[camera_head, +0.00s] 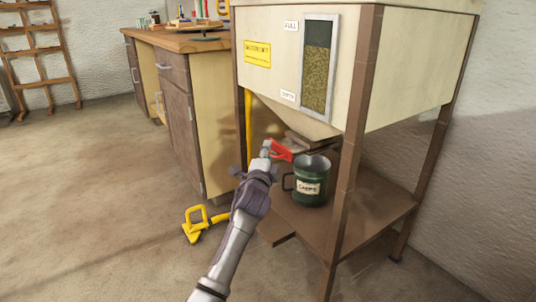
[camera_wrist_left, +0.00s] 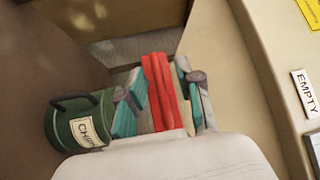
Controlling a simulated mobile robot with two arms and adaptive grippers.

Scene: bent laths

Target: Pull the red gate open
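The red gate (camera_head: 281,150) shows below the wooden hopper (camera_head: 300,118), left of the green mug. In the left wrist view the red gate (camera_wrist_left: 161,90) stands between the two teal finger pads. My left gripper (camera_head: 268,149) is at the gate in the head view. In the left wrist view the pads of this gripper (camera_wrist_left: 160,92) lie close on either side of the red part, but whether they touch it is unclear. A green mug (camera_head: 312,182) with a label stands on the shelf under the hopper. My right gripper is in neither view.
The hopper's brown front leg (camera_head: 351,165) stands right of the mug. A brown shelf (camera_head: 370,205) joins the legs. A yellow tool (camera_head: 196,224) lies on the floor left of my arm. A workbench (camera_head: 176,95) stands behind on the left. The floor at left is clear.

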